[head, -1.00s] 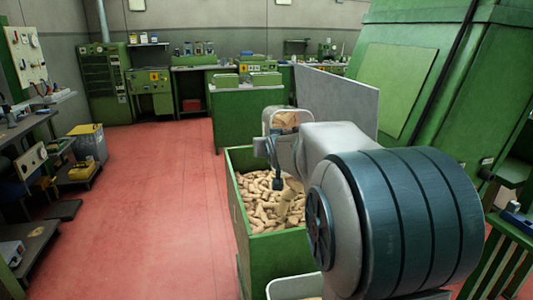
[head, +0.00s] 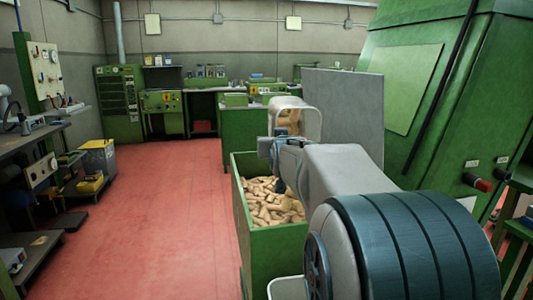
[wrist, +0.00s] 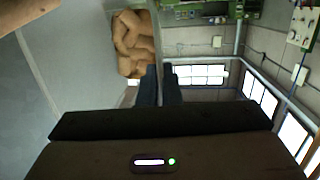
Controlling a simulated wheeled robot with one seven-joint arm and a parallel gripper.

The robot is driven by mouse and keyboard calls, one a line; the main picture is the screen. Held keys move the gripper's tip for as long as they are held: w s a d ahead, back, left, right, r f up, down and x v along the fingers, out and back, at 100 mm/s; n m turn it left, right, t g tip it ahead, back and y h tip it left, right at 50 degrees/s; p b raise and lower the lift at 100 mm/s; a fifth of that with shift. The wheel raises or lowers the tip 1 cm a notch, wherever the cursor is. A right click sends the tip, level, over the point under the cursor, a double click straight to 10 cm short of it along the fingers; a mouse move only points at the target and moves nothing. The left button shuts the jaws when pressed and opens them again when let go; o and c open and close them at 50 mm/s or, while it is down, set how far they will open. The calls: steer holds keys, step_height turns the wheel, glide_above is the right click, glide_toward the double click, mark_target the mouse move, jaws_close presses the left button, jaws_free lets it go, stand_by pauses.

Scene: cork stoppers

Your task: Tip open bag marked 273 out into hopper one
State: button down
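An open, pale bag (head: 311,122) with corks inside is above the far end of the green hopper. Its mouth partly faces the head camera, and no mark on it is legible. In the wrist view, its grey-white wall (wrist: 85,75) fills the left and corks (wrist: 133,42) show at the top. My gripper (wrist: 162,78) looks shut on the bag's edge, with a narrow gap between its dark fingers. In the head view, my wrist hides most of the fingers. The green hopper (head: 262,246) holds many corks; no number shows on it.
A pale container rim (head: 286,287) shows at the bottom, partly hidden by my arm. A grey panel (head: 345,105) and a tall green machine (head: 430,110) stand right of the hopper. Benches line the left and back.

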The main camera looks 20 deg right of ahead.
steer(key=shift+s+f+b, duration=0.1)
steer(key=shift+b, duration=0.25)
steer(key=shift+s+t+b, duration=0.2)
steer(key=shift+t+b, duration=0.4)
steer(key=shift+b, duration=0.6)
steer(key=shift+s+a+r+t+h+b, duration=0.15)
steer(key=shift+r+t+h+b, duration=0.2)
steer(key=shift+b, duration=0.85)
steer(key=shift+f+t+b, duration=0.1)
steer(key=shift+t+b, duration=0.15)
steer(key=shift+b, duration=0.15)
steer(key=shift+s+r, duration=0.1)
steer(key=shift+r, duration=0.25)
steer(key=shift+a, duration=0.1)
